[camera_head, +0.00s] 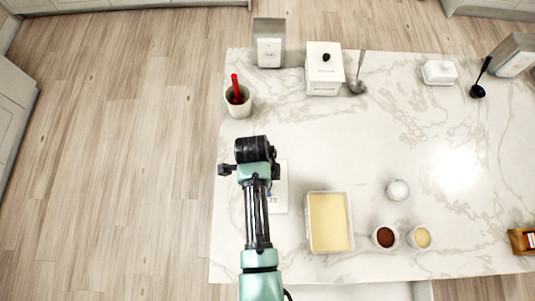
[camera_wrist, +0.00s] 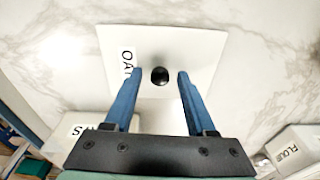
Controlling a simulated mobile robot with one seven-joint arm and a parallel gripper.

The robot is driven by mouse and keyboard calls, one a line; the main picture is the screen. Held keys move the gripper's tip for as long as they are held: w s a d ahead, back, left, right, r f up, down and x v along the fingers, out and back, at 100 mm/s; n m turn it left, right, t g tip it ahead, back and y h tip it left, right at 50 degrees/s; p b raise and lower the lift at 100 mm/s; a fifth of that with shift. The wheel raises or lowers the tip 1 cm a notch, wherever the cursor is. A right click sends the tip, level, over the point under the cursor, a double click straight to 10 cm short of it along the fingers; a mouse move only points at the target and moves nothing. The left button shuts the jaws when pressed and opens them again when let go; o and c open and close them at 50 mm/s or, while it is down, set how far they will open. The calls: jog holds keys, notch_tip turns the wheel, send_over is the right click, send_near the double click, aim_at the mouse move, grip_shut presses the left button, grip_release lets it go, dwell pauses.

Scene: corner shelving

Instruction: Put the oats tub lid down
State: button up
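In the wrist view a white, square-topped piece with the letters "OA" (camera_wrist: 205,58) lies under my fingers on the marble side of the picture. Its round black knob (camera_wrist: 159,76) sits between the fingertips. My gripper (camera_wrist: 158,73) has two blue fingers spread apart, with a gap on each side of the knob. The left finger covers part of the lettering. I cannot tell whether the lid is on the tub or apart from it. In the head view my wrist end (camera_head: 255,150) is over the counter's left part, and the fingers are hidden.
A white canister with a black knob (camera_head: 325,70) stands at the counter's back. A butter-coloured tray (camera_head: 328,222), small bowls (camera_head: 385,237) and a utensil cup (camera_head: 238,101) are nearby. The counter's middle is clear.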

notch_tip(320, 180, up, 12)
jog(key=a, duration=0.1)
jog(key=w+r+n+t, duration=0.35)
jog(key=w+r, duration=0.25)
jog(key=r, duration=0.3)
jog(key=w+r+n+t+y, duration=0.1)
jog(key=w+r+n+t, duration=0.1)
jog(key=w+r+t, duration=0.6)
jog(key=w+r+n+t, duration=0.1)
jog(key=w+r+n, duration=0.25)
jog(key=r, duration=0.75)
notch_tip(320, 180, up, 24)
jog(key=s+n+t, duration=0.3)
jog(key=n+t, duration=0.2)
jog(key=t, duration=0.4)
jog(key=s+d+r+n+t, duration=0.1)
jog(key=s+r+n+t, duration=0.3)
jog(key=s+r, duration=0.6)
notch_tip(320, 180, up, 4)
jog(key=shift+s+f+t, duration=0.1)
jog(key=shift+s+t, duration=0.2)
jog(key=shift+t, duration=0.65)
